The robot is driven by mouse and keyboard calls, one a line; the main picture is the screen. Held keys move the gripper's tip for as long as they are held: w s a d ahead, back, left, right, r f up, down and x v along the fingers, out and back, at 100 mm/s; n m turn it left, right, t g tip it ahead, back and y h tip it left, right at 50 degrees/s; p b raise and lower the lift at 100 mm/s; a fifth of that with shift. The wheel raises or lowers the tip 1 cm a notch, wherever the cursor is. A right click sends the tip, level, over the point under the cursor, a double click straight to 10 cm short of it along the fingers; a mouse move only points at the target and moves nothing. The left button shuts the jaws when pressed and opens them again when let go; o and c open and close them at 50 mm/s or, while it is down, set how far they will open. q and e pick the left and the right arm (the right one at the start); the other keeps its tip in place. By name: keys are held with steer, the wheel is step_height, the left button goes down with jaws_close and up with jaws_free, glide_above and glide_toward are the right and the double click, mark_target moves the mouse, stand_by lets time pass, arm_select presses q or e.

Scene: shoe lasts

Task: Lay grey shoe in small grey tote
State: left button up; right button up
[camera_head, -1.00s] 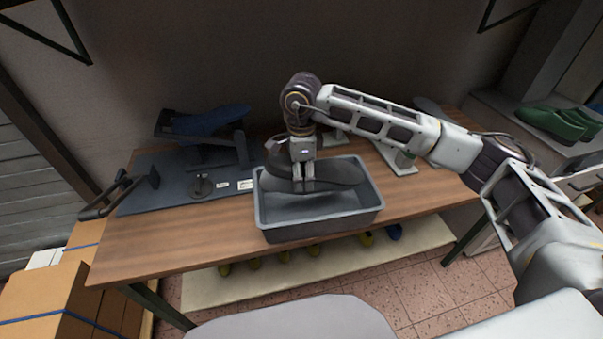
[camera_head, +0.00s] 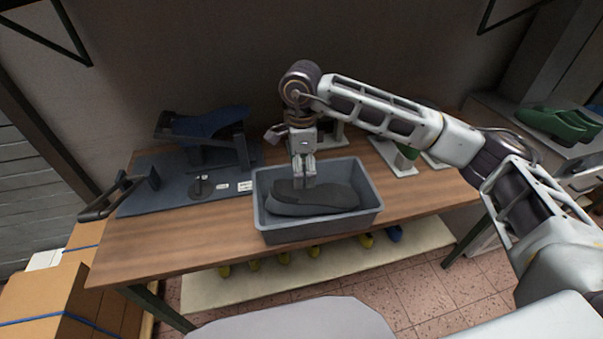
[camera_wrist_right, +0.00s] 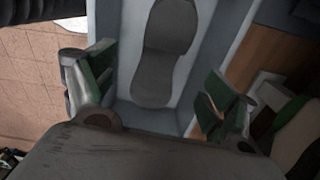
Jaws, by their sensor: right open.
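The grey shoe (camera_head: 322,199) lies lengthwise inside the small grey tote (camera_head: 325,230), with its flat dark sole facing up. My right gripper (camera_head: 304,183) points down into the tote, just above the shoe's left part. In the right wrist view the shoe (camera_wrist_right: 162,60) shows on the pale tote floor, between and beyond the widely spread fingers of my right gripper (camera_wrist_right: 157,90). The fingers are open and clear of it in that view. My left gripper is not in view.
The tote stands on a wooden table (camera_head: 150,245). A dark board (camera_head: 145,195) with a blue shoe (camera_head: 210,122) on a stand is at the left. Pale stands (camera_head: 392,157) are behind the tote at the right. Green shoes (camera_head: 560,124) sit on a side shelf.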

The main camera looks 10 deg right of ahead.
step_height(320, 180, up, 9)
steer(key=shift+r, duration=0.2)
stand_by(0.3)
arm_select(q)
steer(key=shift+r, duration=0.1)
arm_select(e)
steer(key=shift+r, duration=0.1)
arm_select(q)
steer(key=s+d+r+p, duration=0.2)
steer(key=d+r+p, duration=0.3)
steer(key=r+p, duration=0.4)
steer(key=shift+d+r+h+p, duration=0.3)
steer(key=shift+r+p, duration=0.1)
steer(key=shift+p, duration=0.15)
arm_select(e)
step_height(320, 180, up, 10)
